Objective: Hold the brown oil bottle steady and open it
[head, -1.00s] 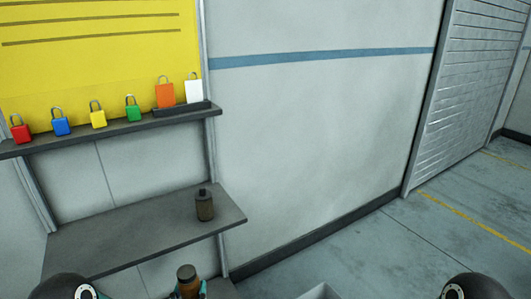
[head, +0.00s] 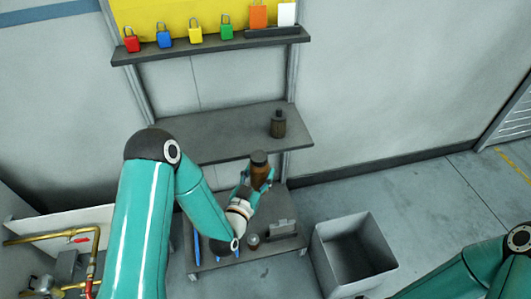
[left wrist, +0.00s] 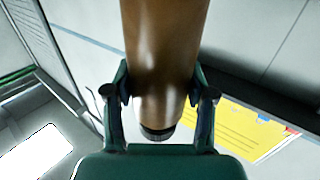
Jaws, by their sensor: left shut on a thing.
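The brown bottle (head: 260,173), with a dark cap, is held up in front of the grey middle shelf. My left gripper (head: 258,180) is shut on its body. In the left wrist view, the glossy brown bottle (left wrist: 163,60) runs between the two fingers of my left gripper (left wrist: 160,95), and its dark cap (left wrist: 157,134) shows at the lower end. The cap is on the bottle. My right arm shows at the bottom right of the head view, but its gripper is out of view.
A second, darker bottle (head: 278,125) stands on the middle shelf (head: 215,135). Several coloured padlocks (head: 195,34) line the upper shelf. A low table (head: 285,240) with small items stands below, beside an open grey bin (head: 352,245). Brass pipes (head: 45,237) are at the lower left.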

